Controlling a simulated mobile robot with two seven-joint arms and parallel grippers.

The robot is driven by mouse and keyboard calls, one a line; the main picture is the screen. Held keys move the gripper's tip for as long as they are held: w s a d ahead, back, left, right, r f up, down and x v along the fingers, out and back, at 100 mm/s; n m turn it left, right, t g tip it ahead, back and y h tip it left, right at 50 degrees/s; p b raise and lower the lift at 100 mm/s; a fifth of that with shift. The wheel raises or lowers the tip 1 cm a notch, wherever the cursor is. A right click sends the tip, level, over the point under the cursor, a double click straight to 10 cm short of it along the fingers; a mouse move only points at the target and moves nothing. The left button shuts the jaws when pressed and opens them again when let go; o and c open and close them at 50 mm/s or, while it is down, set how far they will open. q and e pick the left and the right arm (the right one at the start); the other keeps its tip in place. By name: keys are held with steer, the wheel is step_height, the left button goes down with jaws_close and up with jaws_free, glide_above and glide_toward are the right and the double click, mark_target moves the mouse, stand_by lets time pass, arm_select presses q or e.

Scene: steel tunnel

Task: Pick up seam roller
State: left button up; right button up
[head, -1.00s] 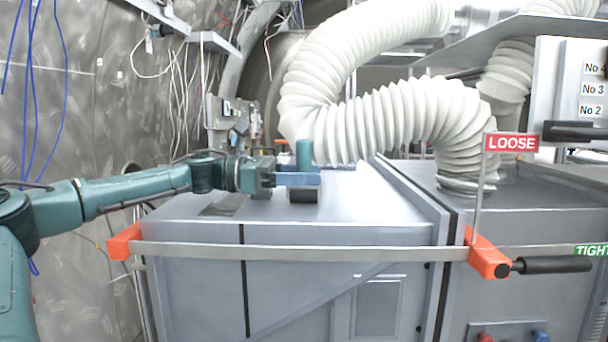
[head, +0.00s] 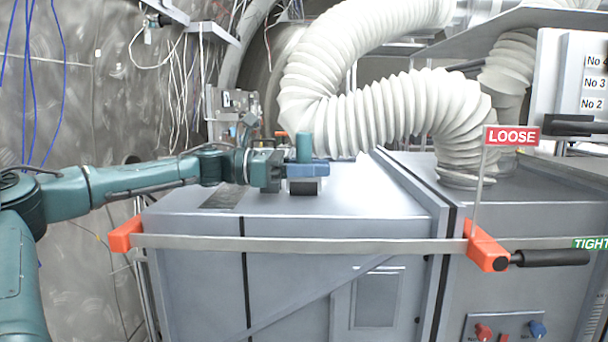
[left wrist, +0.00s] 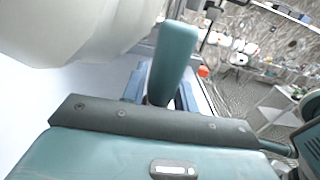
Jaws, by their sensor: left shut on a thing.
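The seam roller (head: 304,147) shows as an upright teal handle above the grey cabinet top. Its lower part is hidden behind the blue fingers of my left gripper (head: 307,170). My left gripper reaches in from the left and is shut on the handle. In the left wrist view the teal handle of the seam roller (left wrist: 173,58) rises between the blue fingers and leans slightly right. A dark block (head: 304,187) shows directly below the fingers on the cabinet top; I cannot tell whether the roller touches it. My right gripper is not in view.
The grey cabinet top (head: 375,205) is clear to the right of the block. A thick white ribbed duct (head: 400,110) hangs behind and above the gripper. A strap with orange ends (head: 300,245) crosses the cabinet front. A red LOOSE sign (head: 511,136) stands at right.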

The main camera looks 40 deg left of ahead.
arm_select(q)
steer(key=shift+c, duration=1.4)
steer(key=shift+r, duration=0.1)
